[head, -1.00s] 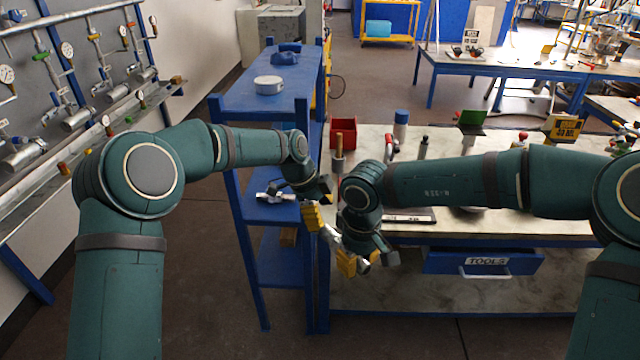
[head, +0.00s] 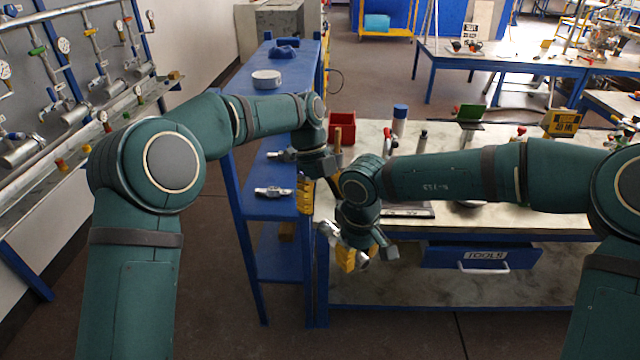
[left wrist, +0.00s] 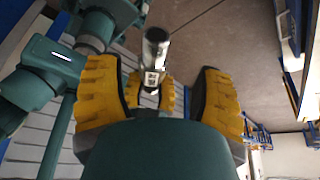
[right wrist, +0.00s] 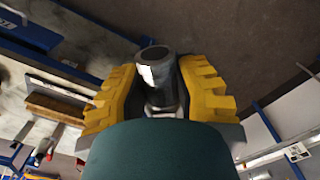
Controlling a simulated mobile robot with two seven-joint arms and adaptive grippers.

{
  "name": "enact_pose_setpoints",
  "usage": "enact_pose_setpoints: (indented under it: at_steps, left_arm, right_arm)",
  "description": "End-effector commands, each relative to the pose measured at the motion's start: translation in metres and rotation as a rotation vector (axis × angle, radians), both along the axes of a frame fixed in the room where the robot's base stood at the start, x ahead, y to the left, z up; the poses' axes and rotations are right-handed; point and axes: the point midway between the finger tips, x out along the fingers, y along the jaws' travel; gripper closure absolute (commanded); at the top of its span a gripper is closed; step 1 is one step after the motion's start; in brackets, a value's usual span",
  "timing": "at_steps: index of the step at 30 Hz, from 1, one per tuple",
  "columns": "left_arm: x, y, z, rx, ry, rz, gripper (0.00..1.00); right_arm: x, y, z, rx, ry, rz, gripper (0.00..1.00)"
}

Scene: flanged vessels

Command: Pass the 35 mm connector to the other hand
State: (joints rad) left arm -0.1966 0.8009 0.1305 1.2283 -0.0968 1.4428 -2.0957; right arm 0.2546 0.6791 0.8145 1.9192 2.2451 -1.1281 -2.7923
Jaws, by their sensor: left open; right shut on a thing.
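The connector (head: 327,230) is a short grey metal tube. My right gripper (head: 350,258) is shut on it and holds it in the air in front of the bench, tilted. In the right wrist view the connector (right wrist: 157,75) stands between the yellow fingers, its round open end facing up. My left gripper (head: 305,195) is open and empty, just above and left of the connector's free end. In the left wrist view the connector (left wrist: 154,55) shows between the spread yellow fingers, with a yellow finger of my right gripper (left wrist: 165,95) behind it. Contact with the left fingers is not visible.
A blue shelf rack (head: 262,210) stands close behind my left gripper, with metal fittings (head: 273,190) on a shelf. The bench (head: 450,225) with a blue tools drawer (head: 480,260) is close by my right gripper. A red bin (head: 341,126) sits on the bench.

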Motion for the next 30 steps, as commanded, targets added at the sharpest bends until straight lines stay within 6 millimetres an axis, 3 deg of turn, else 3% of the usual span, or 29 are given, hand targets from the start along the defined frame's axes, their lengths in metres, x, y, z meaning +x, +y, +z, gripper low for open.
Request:
enact_pose_setpoints:
  at_steps: [6,12,25,26,30]
  left_arm:
    - [-0.012,-0.009,-0.035,0.001,0.002,0.000,0.33]
    - [-0.019,-0.014,-0.057,0.000,0.002,0.000,0.33]
    - [-0.021,-0.016,-0.064,0.000,0.000,0.001,0.33]
    - [-0.021,-0.016,-0.064,0.000,0.000,0.001,0.35]
    - [-0.021,-0.016,-0.064,0.000,0.000,0.001,0.84]
  right_arm:
    - [0.000,0.000,0.001,0.001,-0.001,0.000,1.00]
    - [0.000,0.000,0.001,0.001,-0.001,0.000,1.00]
    - [0.000,0.000,0.001,0.001,-0.001,0.000,1.00]
    - [0.000,0.000,0.001,0.001,-0.001,0.000,1.00]
    - [0.000,0.000,0.001,0.001,-0.001,0.000,1.00]
